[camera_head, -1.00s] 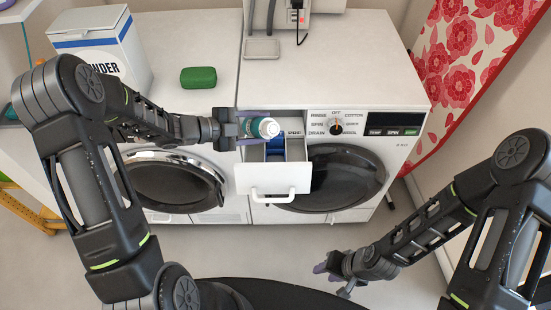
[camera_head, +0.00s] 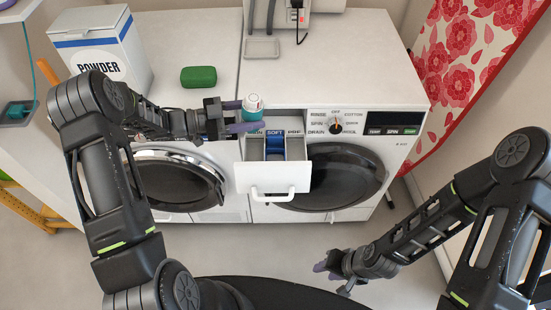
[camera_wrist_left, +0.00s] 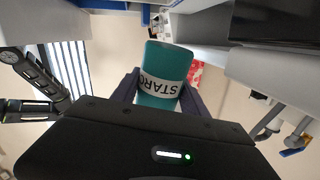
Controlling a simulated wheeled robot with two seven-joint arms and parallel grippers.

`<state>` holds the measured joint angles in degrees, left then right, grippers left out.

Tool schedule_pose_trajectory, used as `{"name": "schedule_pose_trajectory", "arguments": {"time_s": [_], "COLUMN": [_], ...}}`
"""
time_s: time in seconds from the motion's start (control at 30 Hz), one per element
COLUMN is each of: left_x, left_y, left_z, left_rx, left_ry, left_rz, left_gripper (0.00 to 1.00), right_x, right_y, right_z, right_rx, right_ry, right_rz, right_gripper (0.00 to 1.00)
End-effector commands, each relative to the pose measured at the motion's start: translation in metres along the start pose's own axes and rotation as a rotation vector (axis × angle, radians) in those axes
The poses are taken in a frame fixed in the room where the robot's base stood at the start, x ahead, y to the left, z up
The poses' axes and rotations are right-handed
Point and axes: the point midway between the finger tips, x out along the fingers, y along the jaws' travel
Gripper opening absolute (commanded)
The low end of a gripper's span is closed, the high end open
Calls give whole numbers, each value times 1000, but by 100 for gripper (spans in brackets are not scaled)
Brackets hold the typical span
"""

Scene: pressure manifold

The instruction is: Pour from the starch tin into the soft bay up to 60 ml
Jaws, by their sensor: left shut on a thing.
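The starch tin (camera_head: 253,112) is teal with a white label and a pale top. In the left wrist view the tin (camera_wrist_left: 160,80) shows its label between the fingers. My left gripper (camera_head: 243,122) is shut on the tin and holds it above the back left of the open drawer, roughly upright in the head view. The soft bay (camera_head: 275,146) is the drawer's blue-marked middle compartment, labelled SOFT. The drawer (camera_head: 273,178) is pulled out of the right machine. The liquid level in the bay cannot be made out. My right gripper (camera_head: 331,270) is low at the right, away from the drawer; its finger gap is unclear.
A powder box (camera_head: 103,50) and a green soap bar (camera_head: 198,76) stand on the left machine's top. A small grey tray (camera_head: 262,48) lies at the back. The dial (camera_head: 336,126) is right of the drawer. The right machine's top is mostly clear.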

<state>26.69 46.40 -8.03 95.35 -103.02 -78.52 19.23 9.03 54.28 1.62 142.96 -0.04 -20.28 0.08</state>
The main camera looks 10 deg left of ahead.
Motion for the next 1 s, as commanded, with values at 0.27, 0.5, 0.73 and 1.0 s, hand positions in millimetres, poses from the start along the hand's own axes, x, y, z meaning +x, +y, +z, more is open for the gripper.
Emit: {"name": "schedule_pose_trajectory", "arguments": {"time_s": [0.27,0.5,0.73,1.0], "left_x": [-6,-6,-6,-8], "left_y": [-10,-12,-12,-17], "left_z": [-7,-10,-10,-39], "left_rx": [-155,-179,-178,-176], "left_ry": [80,92,91,90], "left_rz": [-1,1,0,0], "left_gripper": [4,4,4,4], "right_x": [9,10,9,-9], "right_y": [3,4,3,-4], "right_z": [0,0,0,0], "right_rx": [-1,-1,0,-1], "right_ry": [1,1,1,1], "right_rz": [-1,-1,-1,-1], "right_gripper": [36,36,36,36]}}
